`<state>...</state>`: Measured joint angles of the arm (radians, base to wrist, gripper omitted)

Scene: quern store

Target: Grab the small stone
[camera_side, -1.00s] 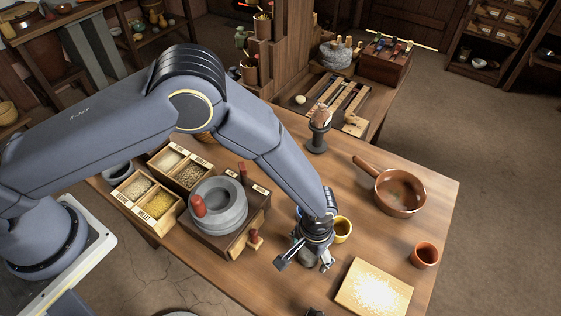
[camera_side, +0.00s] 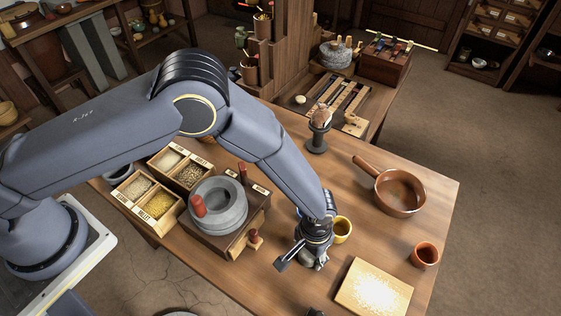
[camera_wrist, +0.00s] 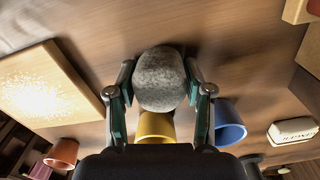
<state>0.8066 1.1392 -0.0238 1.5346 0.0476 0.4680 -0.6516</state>
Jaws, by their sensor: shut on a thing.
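The small stone (camera_wrist: 160,80) is grey, rounded and speckled. In the wrist view it sits between the two fingers of my gripper (camera_wrist: 160,88), which are shut on it from both sides. In the side view my gripper (camera_side: 305,262) is low over the table, between the quern box and the pale board. There the stone is mostly hidden by the fingers, and I cannot tell whether it touches the table.
A yellow cup (camera_side: 342,230) stands close behind my gripper, and a blue cup (camera_wrist: 229,124) is beside it. The pale board (camera_side: 375,288) lies to the right. The quern (camera_side: 218,205) on its box stands left. A brown pan (camera_side: 400,193) and an orange cup (camera_side: 425,255) are farther right.

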